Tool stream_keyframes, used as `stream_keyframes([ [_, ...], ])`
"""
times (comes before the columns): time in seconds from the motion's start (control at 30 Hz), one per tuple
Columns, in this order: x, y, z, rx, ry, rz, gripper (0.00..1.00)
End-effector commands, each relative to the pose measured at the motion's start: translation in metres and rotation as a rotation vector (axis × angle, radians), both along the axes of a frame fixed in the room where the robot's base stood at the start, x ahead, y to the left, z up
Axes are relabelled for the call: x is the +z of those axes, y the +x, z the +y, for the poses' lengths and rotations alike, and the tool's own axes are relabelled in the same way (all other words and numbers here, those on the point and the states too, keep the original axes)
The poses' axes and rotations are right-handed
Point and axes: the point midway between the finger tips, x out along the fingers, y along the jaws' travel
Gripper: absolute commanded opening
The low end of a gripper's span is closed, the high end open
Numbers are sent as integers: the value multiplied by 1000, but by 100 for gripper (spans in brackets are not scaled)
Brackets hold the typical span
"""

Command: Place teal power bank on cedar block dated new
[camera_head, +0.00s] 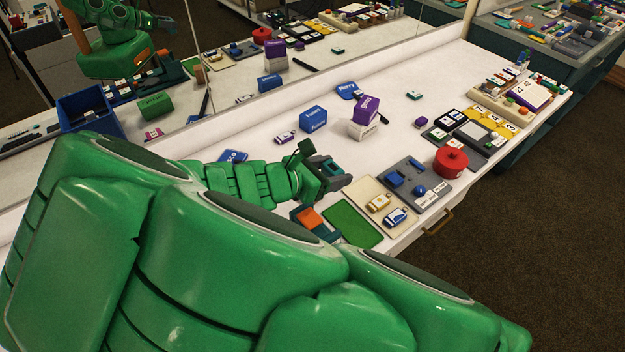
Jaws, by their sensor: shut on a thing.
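My gripper (328,170) is over the white table, left of the grey tray. It is shut on a small dark teal thing (331,168), which looks like the teal power bank but is partly hidden by the fingers. I cannot make out a cedar block dated new. An orange-topped thing (311,218) lies in front of my gripper, partly hidden by my green arm; I cannot tell what it is. Lettering on the blocks is mostly too small to read.
A blue block (313,118) and a purple block (365,108) stand behind. A green mat (352,225), a beige board (366,197), a grey tray (433,179) and a red round container (451,161) line the front edge. A mirror runs along the back. The table middle is fairly clear.

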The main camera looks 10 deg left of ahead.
Motion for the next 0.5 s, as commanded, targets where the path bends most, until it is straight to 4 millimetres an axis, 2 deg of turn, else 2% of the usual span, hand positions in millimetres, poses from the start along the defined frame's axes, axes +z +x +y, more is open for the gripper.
stream_keyframes([
  [0.1,3,-9,4,7,2,2,24],
  [0.23,3,-11,7,9,2,3,24],
  [0.37,-2,-1,11,8,2,5,24],
  [0.5,-11,18,19,9,4,3,24],
])
